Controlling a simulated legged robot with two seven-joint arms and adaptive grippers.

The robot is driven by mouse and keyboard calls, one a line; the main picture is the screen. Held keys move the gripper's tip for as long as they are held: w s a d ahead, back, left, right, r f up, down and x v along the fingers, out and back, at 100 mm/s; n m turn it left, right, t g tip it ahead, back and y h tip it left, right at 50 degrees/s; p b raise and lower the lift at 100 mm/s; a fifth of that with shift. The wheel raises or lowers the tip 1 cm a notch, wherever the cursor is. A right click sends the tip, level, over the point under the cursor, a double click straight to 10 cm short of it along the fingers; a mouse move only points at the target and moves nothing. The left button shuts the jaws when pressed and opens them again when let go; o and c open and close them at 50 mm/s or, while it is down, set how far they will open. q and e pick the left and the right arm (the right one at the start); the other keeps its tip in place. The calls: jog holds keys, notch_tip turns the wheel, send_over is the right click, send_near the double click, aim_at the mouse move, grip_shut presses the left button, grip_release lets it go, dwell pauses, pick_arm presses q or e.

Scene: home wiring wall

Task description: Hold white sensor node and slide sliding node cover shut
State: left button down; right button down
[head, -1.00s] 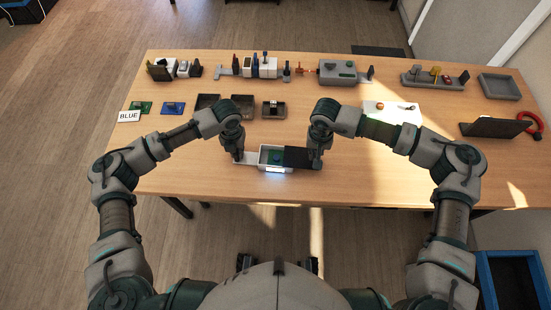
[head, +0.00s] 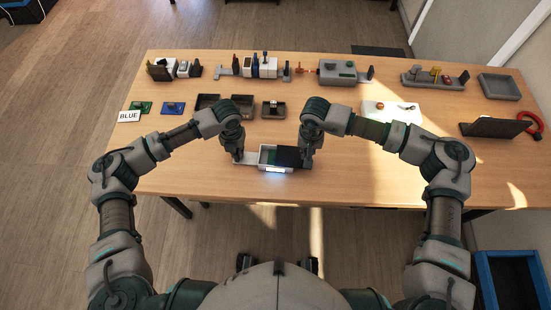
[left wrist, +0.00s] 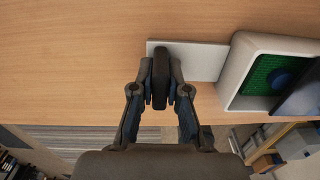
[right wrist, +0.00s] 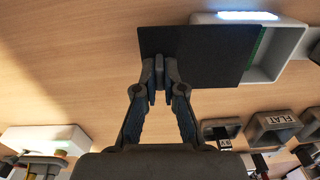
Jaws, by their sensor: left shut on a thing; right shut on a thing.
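The white sensor node (head: 266,149) is an open-topped box near the table's front edge, with a flat white tab on its left. A green board with a blue round part shows inside it in the left wrist view (left wrist: 273,75). My left gripper (head: 238,157) is shut on a dark upright grip on the tab (left wrist: 190,55). The black sliding node cover (head: 288,157) lies over the right part of the box. It also shows in the right wrist view (right wrist: 205,55). My right gripper (head: 306,160) is shut on the cover's outer end. The left part of the box is uncovered.
Dark bins (head: 242,106) stand behind the node. A white plate (head: 391,112) with small parts lies to the right rear. A blue board (head: 173,108) and a BLUE label (head: 129,116) lie to the left.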

aim_at(289, 156)
jog(key=shift+w+a, duration=0.15)
jog(key=shift+a, duration=2.6)
jog(key=c, duration=1.2)
grip_release()
jog(key=shift+r, duration=0.1)
notch_tip(289, 156, up, 12)
pick_arm(q)
jog(key=c, duration=1.1)
grip_release()
